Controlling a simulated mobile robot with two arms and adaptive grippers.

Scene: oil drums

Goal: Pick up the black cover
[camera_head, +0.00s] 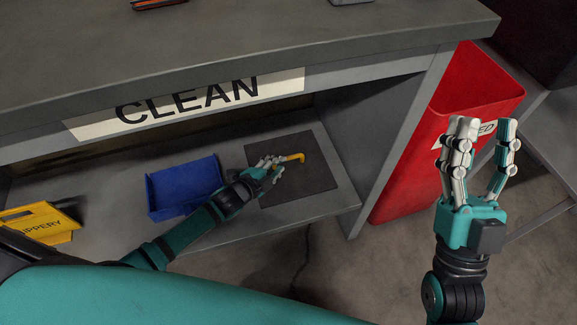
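A flat, dark square panel (312,184), which looks like the black cover, lies on the lower shelf of the workbench. A small yellow-orange bent piece (293,157) shows at its upper middle; I cannot tell whether it is part of the panel. My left gripper (275,166) reaches in over the panel's left part, with its fingertips close to the yellow piece. Whether its fingers close on that piece is too small to tell. My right gripper (483,135) is raised at the right, fingers up, spread apart and empty, away from the panel.
A blue bin (184,186) stands on the shelf (112,222) left of the panel. A yellow sign (40,222) marked "SLIPPERY" lies further left. The workbench top (240,40) overhangs the shelf. A red bin (462,95) stands right of the bench, behind my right gripper.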

